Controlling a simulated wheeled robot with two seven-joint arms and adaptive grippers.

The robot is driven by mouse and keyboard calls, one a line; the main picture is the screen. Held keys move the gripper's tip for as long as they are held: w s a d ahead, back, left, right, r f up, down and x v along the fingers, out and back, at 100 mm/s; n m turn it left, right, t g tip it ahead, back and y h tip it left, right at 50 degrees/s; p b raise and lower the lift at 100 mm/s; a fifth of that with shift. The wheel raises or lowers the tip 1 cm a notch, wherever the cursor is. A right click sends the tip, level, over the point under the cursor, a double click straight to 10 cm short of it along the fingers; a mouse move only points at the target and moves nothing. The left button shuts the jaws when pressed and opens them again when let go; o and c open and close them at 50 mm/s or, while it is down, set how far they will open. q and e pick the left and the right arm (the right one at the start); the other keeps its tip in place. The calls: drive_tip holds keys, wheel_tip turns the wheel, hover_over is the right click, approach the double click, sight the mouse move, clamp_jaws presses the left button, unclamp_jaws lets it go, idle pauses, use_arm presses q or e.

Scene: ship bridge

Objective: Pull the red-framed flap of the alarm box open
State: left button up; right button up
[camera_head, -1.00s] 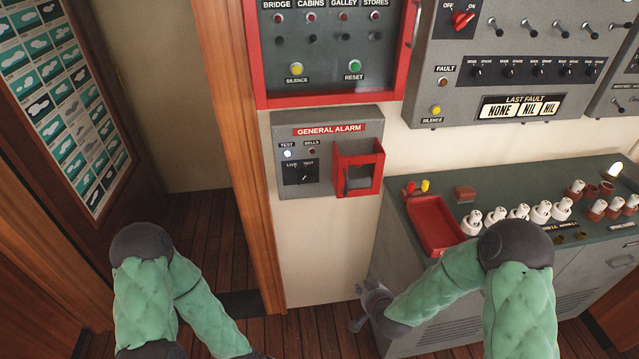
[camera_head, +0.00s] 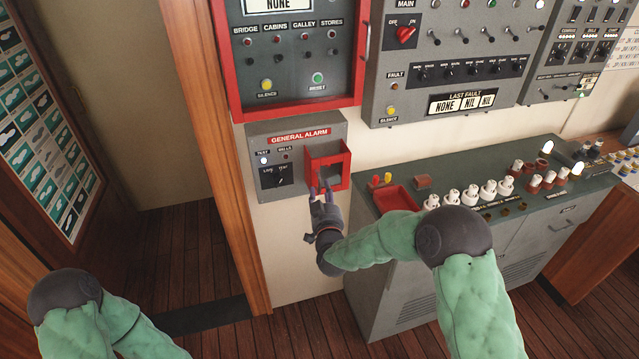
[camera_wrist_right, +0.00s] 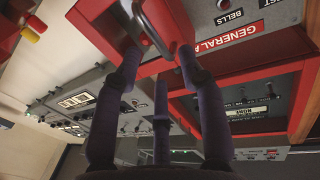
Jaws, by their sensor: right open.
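The grey general alarm box (camera_head: 262,187) is on the wall, with a red label, a test lamp and a knob. The red-framed flap (camera_head: 343,159) is at its right side; I cannot tell whether it stands slightly ajar. My right gripper (camera_head: 321,191) is open, its fingers pointing up at the lower edge of the red frame. In the right wrist view the spread dark fingers (camera_wrist_right: 160,55) reach to the red frame (camera_wrist_right: 88,27), with a grey part (camera_wrist_right: 155,28) between the tips. Contact is unclear. My left gripper is out of view.
A red-framed alarm panel (camera_head: 236,75) is just above the box. A grey console (camera_head: 400,262) with a red tray (camera_head: 396,199) and several white-topped plugs stands close on the right. A wooden post (camera_head: 236,190) is on the left.

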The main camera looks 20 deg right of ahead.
sight(333, 179)
drive_tip(key=shift+w+d, duration=0.25)
drive_tip(key=shift+w, duration=1.05)
drive_tip(key=shift+w+d, duration=0.2)
drive_tip(key=shift+w, duration=1.1)
clamp_jaws()
